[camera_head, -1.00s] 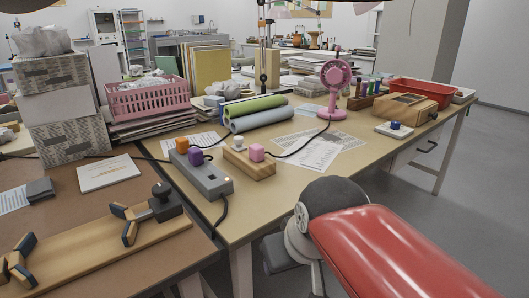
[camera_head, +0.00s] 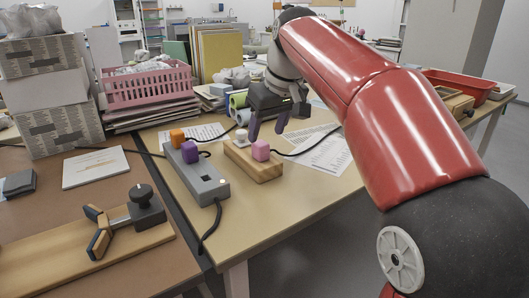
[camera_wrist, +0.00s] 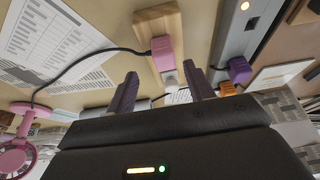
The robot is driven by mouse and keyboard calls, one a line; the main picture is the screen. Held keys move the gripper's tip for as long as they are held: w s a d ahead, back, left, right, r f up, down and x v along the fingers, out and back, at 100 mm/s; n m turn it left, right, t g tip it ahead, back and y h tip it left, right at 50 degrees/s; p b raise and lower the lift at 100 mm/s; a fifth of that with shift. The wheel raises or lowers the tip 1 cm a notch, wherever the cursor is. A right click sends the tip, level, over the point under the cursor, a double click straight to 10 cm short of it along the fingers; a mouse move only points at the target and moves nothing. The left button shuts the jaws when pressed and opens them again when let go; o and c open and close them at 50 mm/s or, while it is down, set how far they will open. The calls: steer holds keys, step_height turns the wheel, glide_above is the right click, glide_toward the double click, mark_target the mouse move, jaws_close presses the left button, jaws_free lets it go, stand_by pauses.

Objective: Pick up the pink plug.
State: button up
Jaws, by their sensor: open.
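The pink plug (camera_head: 261,150) stands on a wooden block (camera_head: 265,171) on the table, with a black cord running off to the right. A white plug (camera_head: 242,137) is on the same block, behind it. My gripper (camera_head: 268,125) hangs above and just behind the pink plug, with its two dark purple fingers apart and nothing between them. In the wrist view the pink plug (camera_wrist: 162,50) and wooden block (camera_wrist: 158,19) lie ahead of the spread fingers (camera_wrist: 160,70). Its cord leads to the pink fan (camera_wrist: 14,158). No finger visibly touches the plug.
A grey power strip (camera_head: 206,183) with an orange plug (camera_head: 177,138) and a purple plug (camera_head: 189,152) lies left of the block. Printed sheets (camera_head: 325,154) lie to the right.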

mark_target(261, 143)
steer(key=x, duration=0.3)
steer(key=b+x, duration=0.1)
steer(key=x, duration=0.1)
steer(key=shift+s+a+f, duration=0.15)
steer(key=shift+a, duration=0.15)
steer(key=shift+c, duration=0.3)
steer(key=c, duration=1)
